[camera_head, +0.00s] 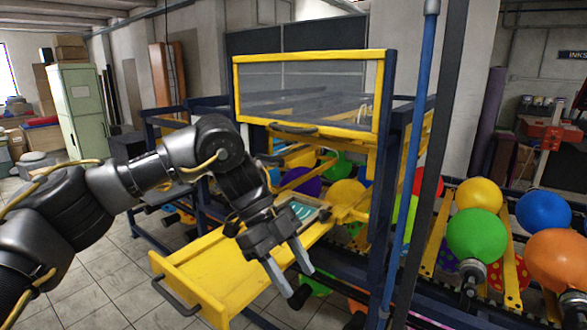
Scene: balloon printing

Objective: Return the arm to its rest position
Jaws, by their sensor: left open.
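My left arm comes in from the left, and my left gripper (290,281) hangs over the yellow pull-out tray of the machine (200,268). Its two grey fingers point down and stand apart, with nothing between them. A teal and white plate (303,209) lies in a frame just behind the gripper, partly hidden by it. The machine's clear-windowed yellow guard (310,92) stands above and behind the gripper. My right gripper does not show.
Green (477,236), orange (556,259), blue (543,211) and yellow (479,195) balloons sit on holders at the right. A blue post (413,130) stands right of the machine. Open tiled floor (110,275) lies at the left, by a pale green cabinet (82,108).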

